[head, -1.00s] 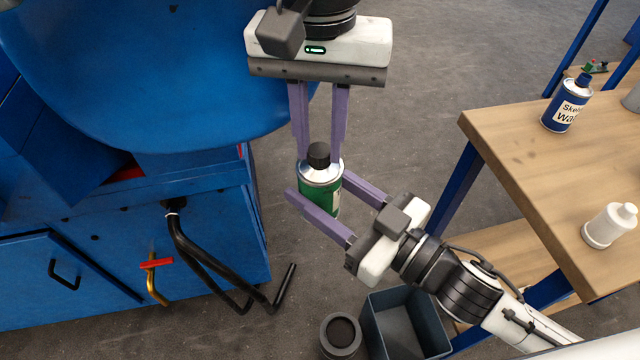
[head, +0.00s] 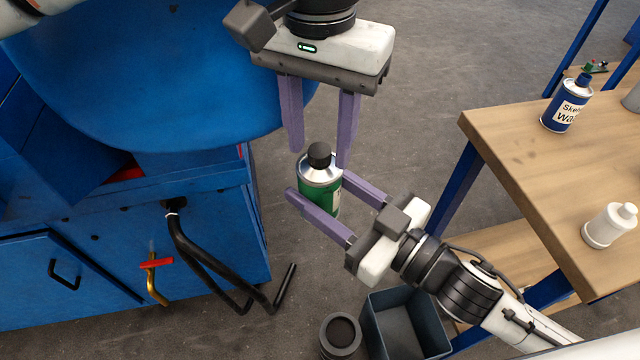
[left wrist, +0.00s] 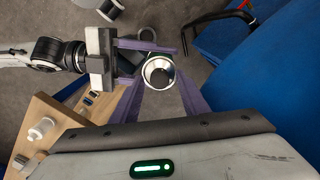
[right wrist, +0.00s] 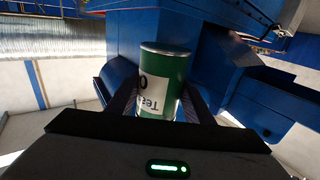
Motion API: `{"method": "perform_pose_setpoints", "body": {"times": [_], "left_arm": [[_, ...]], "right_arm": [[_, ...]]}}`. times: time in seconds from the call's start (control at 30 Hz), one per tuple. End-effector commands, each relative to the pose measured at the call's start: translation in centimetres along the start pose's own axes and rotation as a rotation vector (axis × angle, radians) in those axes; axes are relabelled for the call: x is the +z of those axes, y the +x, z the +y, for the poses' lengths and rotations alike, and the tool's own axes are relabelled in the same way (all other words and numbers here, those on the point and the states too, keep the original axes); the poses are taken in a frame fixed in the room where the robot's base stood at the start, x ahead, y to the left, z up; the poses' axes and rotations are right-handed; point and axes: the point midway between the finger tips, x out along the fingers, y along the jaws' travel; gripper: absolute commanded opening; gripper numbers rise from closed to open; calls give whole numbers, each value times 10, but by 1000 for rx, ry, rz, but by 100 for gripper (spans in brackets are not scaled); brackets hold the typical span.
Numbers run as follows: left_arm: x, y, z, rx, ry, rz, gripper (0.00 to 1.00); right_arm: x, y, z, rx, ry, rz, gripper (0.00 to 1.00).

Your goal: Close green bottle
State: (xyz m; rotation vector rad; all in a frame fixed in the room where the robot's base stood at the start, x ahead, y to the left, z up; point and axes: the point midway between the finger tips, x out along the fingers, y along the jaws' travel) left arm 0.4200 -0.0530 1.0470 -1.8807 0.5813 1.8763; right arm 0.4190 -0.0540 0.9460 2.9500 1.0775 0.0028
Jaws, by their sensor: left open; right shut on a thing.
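The green bottle (head: 331,197) has a silver top and a black cap (head: 319,155) that sits on its neck. My right gripper (head: 317,190) is shut around the bottle's body and holds it upright in the air. My left gripper (head: 319,158) is above it, open, with its fingers apart on either side of the cap. In the left wrist view the cap (left wrist: 158,77) shows from above between the spread fingers. In the right wrist view the bottle (right wrist: 163,80) stands between the fingers, its white label partly visible. Whether the cap is fully tight cannot be told.
A wooden table (head: 520,150) at right carries a blue can (head: 566,105) and a white bottle (head: 610,226). A grey bin (head: 405,325) and a dark round container (head: 341,335) stand on the floor below. A blue machine (head: 120,220) fills the left.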

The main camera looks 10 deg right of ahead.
Motion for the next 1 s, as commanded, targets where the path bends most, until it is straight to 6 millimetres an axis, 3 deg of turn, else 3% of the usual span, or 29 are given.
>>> {"method": "perform_pose_setpoints", "body": {"times": [0.33,0.7,1.0], "left_arm": [[0,-40,0,1,-1,2,41],[0,-45,0,0,-6,1,38],[0,-76,1,0,-265,2,38]], "right_arm": [[-1,0,0,-1,-1,3,0],[-1,0,0,-1,-1,3,0],[-1,0,0,-1,-1,3,0]]}}
